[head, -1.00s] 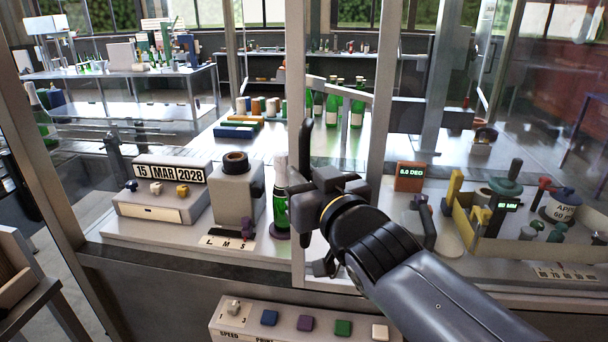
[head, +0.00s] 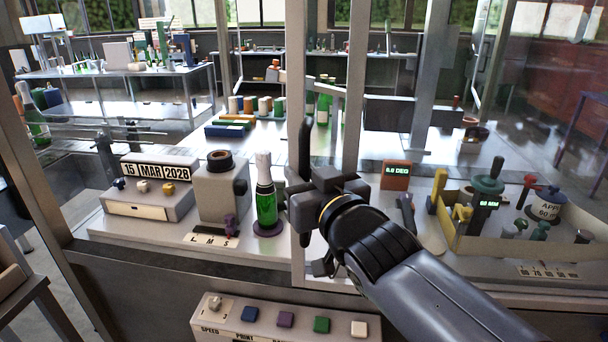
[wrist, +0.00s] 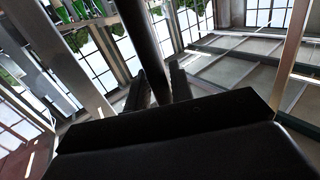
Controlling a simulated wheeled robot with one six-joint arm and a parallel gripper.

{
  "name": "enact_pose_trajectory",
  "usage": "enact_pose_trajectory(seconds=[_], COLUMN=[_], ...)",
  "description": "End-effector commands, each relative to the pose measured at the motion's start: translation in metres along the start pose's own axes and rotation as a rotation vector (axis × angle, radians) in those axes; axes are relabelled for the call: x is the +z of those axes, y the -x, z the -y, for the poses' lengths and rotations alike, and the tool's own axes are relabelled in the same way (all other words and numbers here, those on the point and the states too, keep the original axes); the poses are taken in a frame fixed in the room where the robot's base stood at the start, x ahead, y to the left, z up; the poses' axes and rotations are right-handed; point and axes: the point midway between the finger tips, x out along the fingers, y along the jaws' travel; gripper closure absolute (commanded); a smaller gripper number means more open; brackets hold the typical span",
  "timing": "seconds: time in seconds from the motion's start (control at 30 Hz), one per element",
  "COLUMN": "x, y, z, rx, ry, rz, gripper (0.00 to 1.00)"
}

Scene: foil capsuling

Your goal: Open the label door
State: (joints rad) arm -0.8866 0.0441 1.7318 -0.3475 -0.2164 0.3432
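The label door is a sliding glass panel with a pale metal upright (head: 297,70) along its left edge. Its handle (head: 305,143) is a dark vertical bar beside that upright. My gripper (head: 308,185) is at the handle's lower part, in front of the glass. In the wrist view, the dark handle bar (wrist: 145,45) runs down between the two fingers of my gripper (wrist: 158,82), which close about it. The exact contact is dark and partly hidden by the gripper body.
Left of the door upright stand a green bottle (head: 266,195), a grey unit (head: 222,193) and a date block (head: 150,185). A yellow tray (head: 470,244) with tools lies behind glass at right. A button panel (head: 285,320) sits low in front.

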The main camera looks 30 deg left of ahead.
Motion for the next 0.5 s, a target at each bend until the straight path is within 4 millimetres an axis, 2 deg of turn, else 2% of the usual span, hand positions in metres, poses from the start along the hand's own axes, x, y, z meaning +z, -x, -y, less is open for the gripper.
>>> enact_pose_trajectory(seconds=[0.17,0.5], x=[-0.001,-0.002], y=[0.014,0.07], z=[0.0,0.0], rx=[0.001,0.001], ry=[0.0,0.0], rz=[-0.002,-0.001], gripper=[0.78,0.78])
